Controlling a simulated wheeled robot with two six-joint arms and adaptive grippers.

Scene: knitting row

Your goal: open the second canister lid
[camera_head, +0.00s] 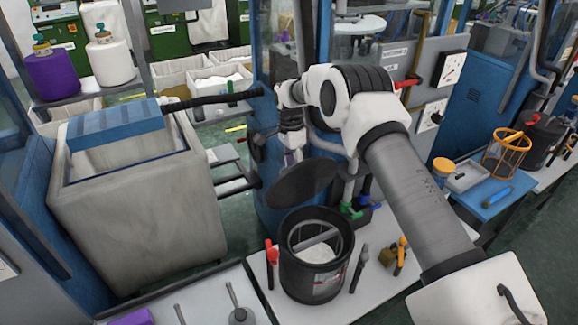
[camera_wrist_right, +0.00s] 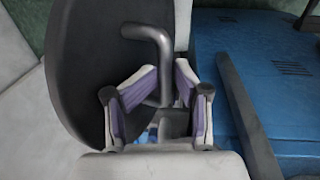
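A dark canister (camera_head: 312,277) stands on the white bench, its top uncovered, with white material and a pale crossbar inside. Its round black lid (camera_head: 305,182) is tilted above the canister's back rim; I cannot tell whether they touch. My right gripper (camera_head: 292,157) is just above the lid. In the right wrist view, the gripper's purple-padded fingers (camera_wrist_right: 167,78) are closed around the lid's bent grey handle (camera_wrist_right: 160,50), and the black lid face (camera_wrist_right: 82,75) fills the left side. My left gripper is not in view.
A red-topped tool (camera_head: 271,258) and a dark tool (camera_head: 359,266) stand beside the canister. A large grey bin (camera_head: 130,215) is at the left. A blue machine panel (camera_head: 275,215) is close behind the lid. Another dark canister (camera_head: 545,140) is at the far right.

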